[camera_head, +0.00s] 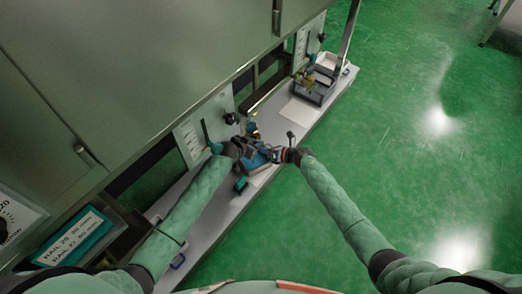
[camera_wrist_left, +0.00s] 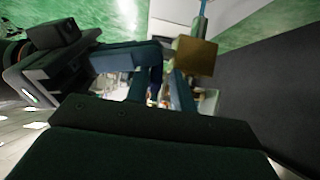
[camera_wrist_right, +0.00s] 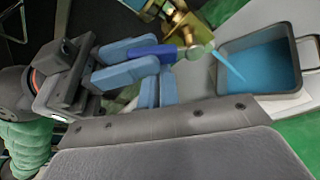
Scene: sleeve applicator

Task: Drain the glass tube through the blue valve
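The glass tube (camera_head: 206,131) stands upright against the pale panel, with blue low in it. In the right wrist view a brass fitting (camera_wrist_right: 184,26) carries a blue valve handle (camera_wrist_right: 154,51). My left gripper (camera_head: 246,150) is at the handle, and its light-blue fingers (camera_wrist_right: 131,60) lie close on both sides of it. A thin blue streak (camera_wrist_right: 228,67) runs from the pale spout (camera_wrist_right: 198,51) to the grey tray (camera_wrist_right: 303,88), which holds blue liquid. My right gripper (camera_head: 281,155) is just right of the left one. Its fingers (camera_wrist_right: 161,84) are close together beside the handle's end; their grip is unclear.
The narrow white bench (camera_head: 310,117) runs along the metal cabinet. Farther along it stand a second panel (camera_head: 302,47) and a dark tray (camera_head: 320,90). A small teal object (camera_head: 240,184) lies near my left forearm. Open green floor (camera_head: 430,120) is on the right.

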